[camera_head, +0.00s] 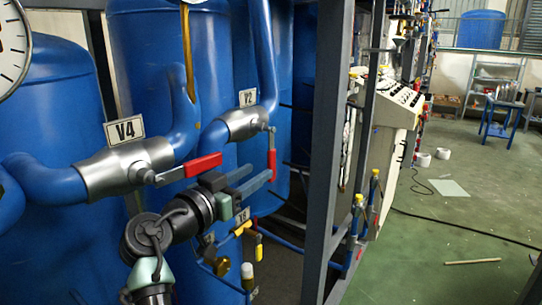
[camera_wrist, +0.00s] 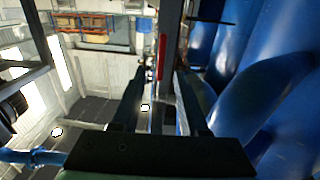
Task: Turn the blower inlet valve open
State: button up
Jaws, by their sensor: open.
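Two silver valves sit in blue pipes in the head view. The valve labelled V2 (camera_head: 245,123) has a red lever (camera_head: 271,158) that hangs straight down, across its pipe. The valve labelled V4 (camera_head: 128,166) has a red lever (camera_head: 203,165) that points right, roughly along its pipe. No label here names the blower inlet. My gripper (camera_head: 260,171) is open, with its fingertips by the lower end of the V2 lever. In the wrist view a red lever (camera_wrist: 162,57) shows between the fingers of my gripper (camera_wrist: 161,76). I cannot tell whether they touch it.
Blue tanks (camera_head: 150,50) stand behind the pipes. A grey frame post (camera_head: 325,150) rises right of my gripper. A yellow-handled valve (camera_head: 243,228) marked V6 lies below it. A control panel (camera_head: 402,95) stands farther back. Green floor (camera_head: 440,215) is mostly open at the right.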

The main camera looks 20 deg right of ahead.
aim_at(268, 164)
jog(key=p+x, duration=0.1)
jog(key=x, duration=0.6)
jog(key=shift+w, duration=0.1)
grip_shut()
dwell(1.3)
